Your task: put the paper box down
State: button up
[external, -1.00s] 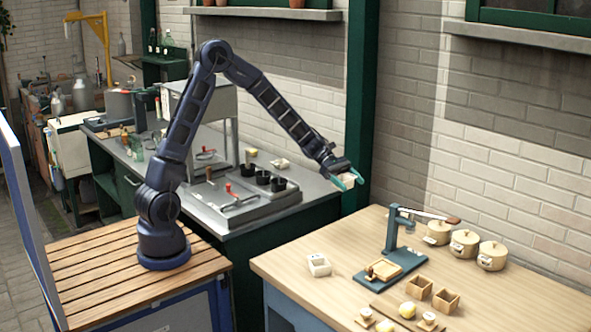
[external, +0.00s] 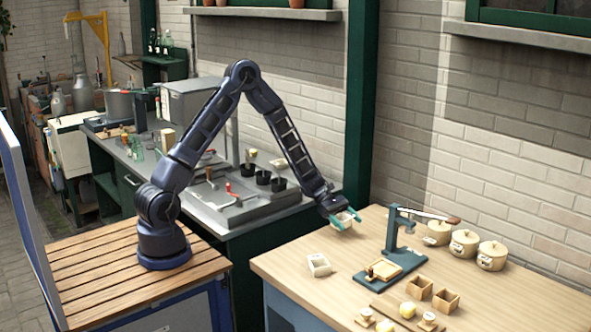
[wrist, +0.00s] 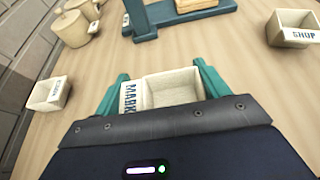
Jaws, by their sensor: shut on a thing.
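The paper box (external: 343,221) is a small, pale, open-topped box with dark lettering starting "MARK" on one side. It is held in my gripper (external: 343,216) at the left back part of the wooden table (external: 290,265). In the wrist view the paper box (wrist: 172,88) sits between the two teal fingers of my gripper (wrist: 160,78), which are shut on it. Its near part is hidden by the gripper body. It is low over the tabletop; I cannot tell whether it touches.
A blue-green press (external: 392,250) stands ahead, with lidded pots (external: 463,244) by the wall. Bare tabletop lies between them.

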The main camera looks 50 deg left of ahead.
aim_at(346, 237)
jog(key=shift+f, duration=2)
jog(key=shift+f, duration=0.15)
jog(key=o, duration=0.9)
